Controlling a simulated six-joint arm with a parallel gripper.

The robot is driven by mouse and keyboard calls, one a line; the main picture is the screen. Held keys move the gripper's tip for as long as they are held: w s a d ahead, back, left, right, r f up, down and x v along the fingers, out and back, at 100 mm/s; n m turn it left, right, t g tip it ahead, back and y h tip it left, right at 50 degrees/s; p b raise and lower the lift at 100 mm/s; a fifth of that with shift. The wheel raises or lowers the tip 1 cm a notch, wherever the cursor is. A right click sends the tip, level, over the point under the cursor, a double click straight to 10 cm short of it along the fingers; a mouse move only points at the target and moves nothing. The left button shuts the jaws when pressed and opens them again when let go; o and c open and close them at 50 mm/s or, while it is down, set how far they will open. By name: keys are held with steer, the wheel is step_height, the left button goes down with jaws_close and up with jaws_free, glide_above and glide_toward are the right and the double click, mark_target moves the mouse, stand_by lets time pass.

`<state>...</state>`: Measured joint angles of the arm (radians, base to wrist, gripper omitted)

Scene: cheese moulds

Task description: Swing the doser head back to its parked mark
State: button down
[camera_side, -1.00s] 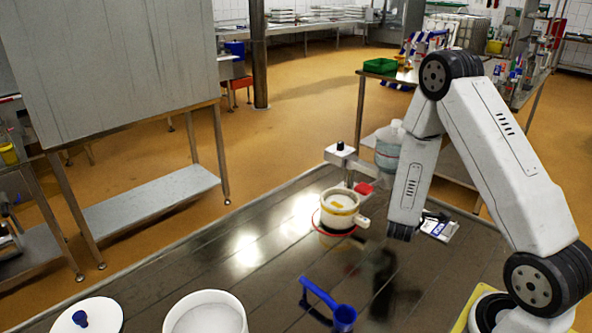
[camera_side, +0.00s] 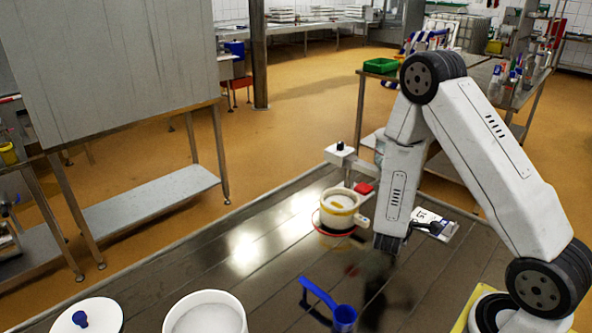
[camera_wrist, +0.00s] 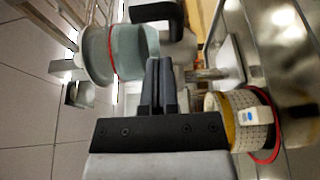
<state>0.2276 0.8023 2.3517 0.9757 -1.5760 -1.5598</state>
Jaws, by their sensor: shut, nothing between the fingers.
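The doser has a grey box (camera_side: 340,153) on an upright post behind the white mould. Its translucent hopper with a red line (camera_wrist: 120,52) shows at upper left in the wrist view; in the side view my arm hides nearly all of it. The white mould (camera_side: 339,211) stands on the table inside a red ring, and shows at right in the wrist view (camera_wrist: 251,122). My gripper (camera_wrist: 160,62) is shut and empty, between hopper and mould in the wrist view. I cannot make out a parked mark.
A blue scoop (camera_side: 343,316) lies on the dark table front centre. A white tub (camera_side: 205,312) and a round lid with a blue knob (camera_side: 86,318) are at front left. The table's left middle is clear.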

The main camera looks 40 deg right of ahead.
steer(key=s+v, duration=0.2)
steer(key=v, duration=0.6)
steer(key=shift+d, duration=0.1)
steer(key=w+a+f+m+t+y, duration=0.2)
steer(key=w+a+f+m+y, duration=0.1)
steer(key=w+a+y, duration=0.75)
steer(key=s+a+r+g+y, duration=0.2)
steer(key=s+g+y, duration=0.1)
steer(key=s, duration=0.2)
steer(key=s+a+r+m+g+y, duration=0.1)
steer(key=s+a+r+g+y, duration=0.1)
steer(key=s, duration=0.3)
steer(key=shift+s+a+r+g+y, duration=0.25)
steer(key=shift+a+r+g+y, duration=0.2)
steer(key=shift+y, duration=0.2)
